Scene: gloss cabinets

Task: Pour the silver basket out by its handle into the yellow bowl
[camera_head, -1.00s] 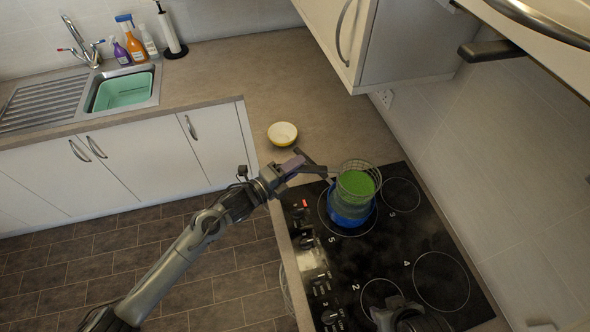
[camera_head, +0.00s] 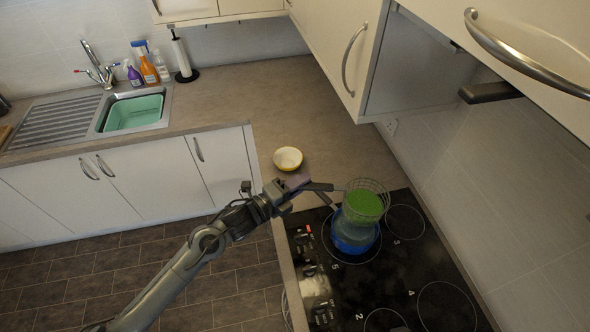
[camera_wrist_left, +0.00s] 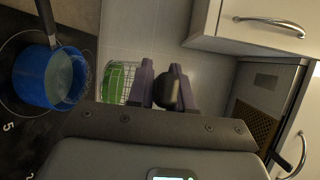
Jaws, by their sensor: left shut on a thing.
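The silver wire basket (camera_head: 366,200) has green contents and hangs above the blue pot (camera_head: 354,236) on the hob. In the left wrist view the basket (camera_wrist_left: 120,80) shows upright beside the fingers, and the blue pot (camera_wrist_left: 45,78) holds clear liquid. My left gripper (camera_head: 312,187) is shut on the basket's dark handle (camera_wrist_left: 166,90). The yellow bowl (camera_head: 288,158), with a white inside, stands on the counter behind the gripper and left of the basket. It looks empty. My right gripper is out of view.
The black hob (camera_head: 400,270) has several marked rings. Wall cabinets (camera_head: 335,45) overhang the counter's right side. A sink with a green tub (camera_head: 134,112), spray bottles (camera_head: 148,68) and a paper towel holder (camera_head: 183,60) are far left. The counter (camera_head: 305,110) around the bowl is clear.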

